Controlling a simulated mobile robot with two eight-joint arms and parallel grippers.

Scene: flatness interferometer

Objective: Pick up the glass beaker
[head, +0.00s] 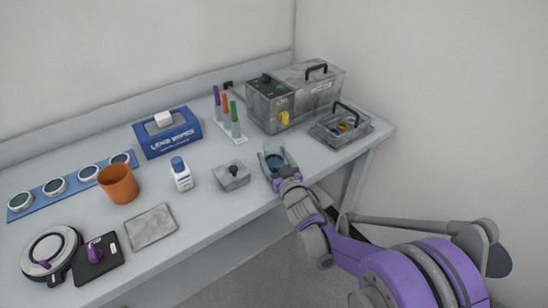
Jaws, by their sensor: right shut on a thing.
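The glass beaker (275,160) is a small, clear, bluish vessel near the front edge of the bench, right of the middle. My right gripper (273,157) reaches in from the lower right and is shut on the beaker, with its fingers on either side. The gripper hides part of the beaker. I cannot tell whether its base touches the bench top. My left gripper is not in view.
A grey block with a knob (232,176) stands just left of the beaker. Behind are a rack of coloured tubes (230,113) and a grey instrument box (290,95). A white bottle (181,174) and orange cup (118,184) stand left.

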